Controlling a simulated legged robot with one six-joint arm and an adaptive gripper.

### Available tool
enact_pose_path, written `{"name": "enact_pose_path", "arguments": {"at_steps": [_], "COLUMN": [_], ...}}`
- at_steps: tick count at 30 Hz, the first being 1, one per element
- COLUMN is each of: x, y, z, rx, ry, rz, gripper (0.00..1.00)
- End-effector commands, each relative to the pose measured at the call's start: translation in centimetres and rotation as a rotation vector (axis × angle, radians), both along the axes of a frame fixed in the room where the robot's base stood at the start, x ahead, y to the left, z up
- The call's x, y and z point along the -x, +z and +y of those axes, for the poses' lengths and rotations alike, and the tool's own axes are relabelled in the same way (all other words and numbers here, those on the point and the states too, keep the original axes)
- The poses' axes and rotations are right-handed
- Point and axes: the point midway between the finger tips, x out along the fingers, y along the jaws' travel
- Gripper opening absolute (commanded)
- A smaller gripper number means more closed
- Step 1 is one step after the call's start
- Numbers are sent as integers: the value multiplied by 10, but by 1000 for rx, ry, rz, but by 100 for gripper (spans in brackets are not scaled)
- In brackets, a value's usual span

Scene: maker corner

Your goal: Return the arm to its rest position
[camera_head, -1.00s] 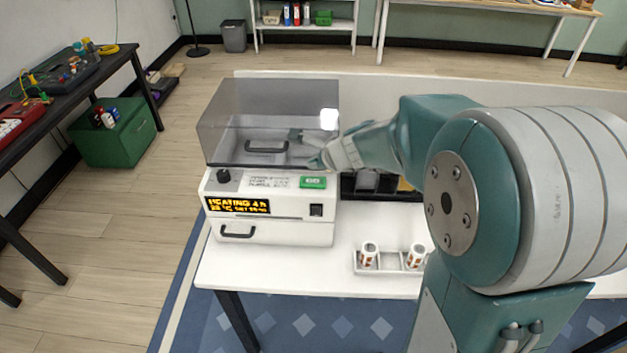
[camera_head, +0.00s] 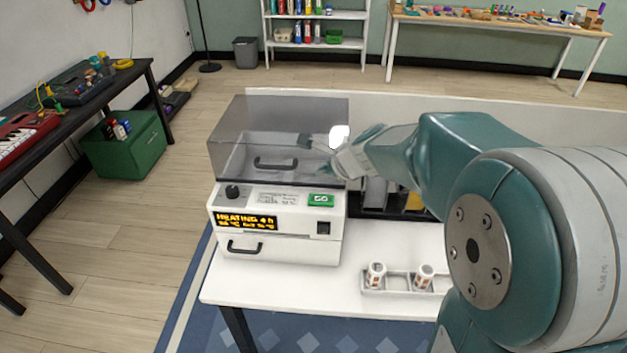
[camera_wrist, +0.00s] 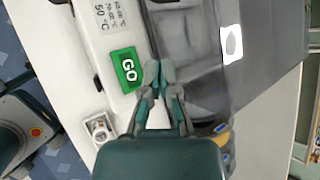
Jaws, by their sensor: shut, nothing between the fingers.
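My arm reaches in from the right in the head view, with my gripper (camera_head: 322,160) beside the right part of a machine's smoky clear cover. Part of the gripper is hard to make out there against the cover. In the wrist view my gripper (camera_wrist: 161,72) has its fingertips together with nothing between them. The fingertips appear right beside the green GO button (camera_wrist: 128,70); I cannot tell whether they touch it. The white machine (camera_head: 285,250) stands on the white table (camera_head: 250,287), its cover (camera_head: 235,150) down and its amber display (camera_head: 246,222) lit, reading HEATING.
A small rack (camera_head: 398,283) with two white patterned cups (camera_head: 376,274) stands at the table's front. Dark bins (camera_head: 375,200) sit right of the machine. A black side table (camera_head: 100,97) and green box (camera_head: 125,150) are at left. Floor between is clear.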

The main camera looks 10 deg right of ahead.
Motion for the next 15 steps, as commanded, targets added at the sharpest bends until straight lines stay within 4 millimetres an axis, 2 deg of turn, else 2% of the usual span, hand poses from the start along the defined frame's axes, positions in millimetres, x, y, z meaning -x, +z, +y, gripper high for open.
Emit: {"name": "enact_pose_path", "arguments": {"at_steps": [5,8,15], "x": [3,20,104], "y": [2,13,43], "z": [2,10,34], "rx": [13,93,490], "ry": [19,124,610], "rz": [-5,-31,-128], "gripper": [0,0,0]}}
